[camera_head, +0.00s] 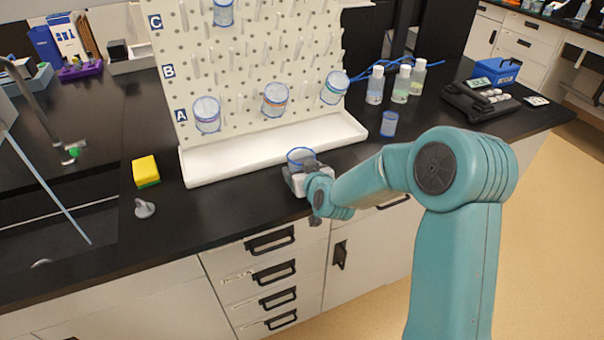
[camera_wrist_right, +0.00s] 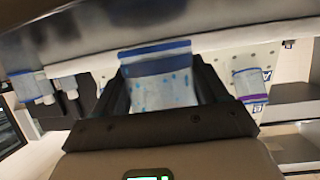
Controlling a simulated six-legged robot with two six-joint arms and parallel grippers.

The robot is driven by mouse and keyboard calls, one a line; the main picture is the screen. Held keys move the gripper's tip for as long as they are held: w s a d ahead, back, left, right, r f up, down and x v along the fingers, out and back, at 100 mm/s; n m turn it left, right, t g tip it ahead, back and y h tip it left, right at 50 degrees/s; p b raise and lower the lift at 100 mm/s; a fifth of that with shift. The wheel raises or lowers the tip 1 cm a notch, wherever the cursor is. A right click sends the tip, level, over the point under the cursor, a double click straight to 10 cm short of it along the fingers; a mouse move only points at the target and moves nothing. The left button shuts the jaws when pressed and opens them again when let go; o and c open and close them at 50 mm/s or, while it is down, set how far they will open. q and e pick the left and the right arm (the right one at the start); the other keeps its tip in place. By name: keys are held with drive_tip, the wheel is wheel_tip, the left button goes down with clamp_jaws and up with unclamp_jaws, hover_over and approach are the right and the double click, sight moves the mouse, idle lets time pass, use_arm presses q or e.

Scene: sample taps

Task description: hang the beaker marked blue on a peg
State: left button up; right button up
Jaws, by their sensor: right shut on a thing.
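A clear beaker with a blue rim (camera_head: 301,156) is held in my right gripper (camera_head: 300,170), just in front of the white drip tray at the bench's front. In the right wrist view the beaker (camera_wrist_right: 160,88) shows a blue band and blue marks between the two dark fingers. The white pegboard (camera_head: 240,70) stands behind, with rows lettered A, B and C and many bare pegs. Beakers hang on it low left (camera_head: 207,115), low middle (camera_head: 275,100), low right (camera_head: 334,88) and at the top (camera_head: 222,13). My left gripper is not in view.
The white tray (camera_head: 225,164) runs along the board's foot. A small blue-banded beaker (camera_head: 389,124) stands right of it, near several capped bottles (camera_head: 401,84). A yellow sponge (camera_head: 145,171) lies left of the tray. The sink (camera_head: 60,215) is at far left.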

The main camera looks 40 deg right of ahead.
drive_tip(key=shift+w+f, duration=0.1)
drive_tip(key=shift+f, duration=0.4)
drive_tip(key=shift+r, duration=0.1)
drive_tip(key=o, duration=1)
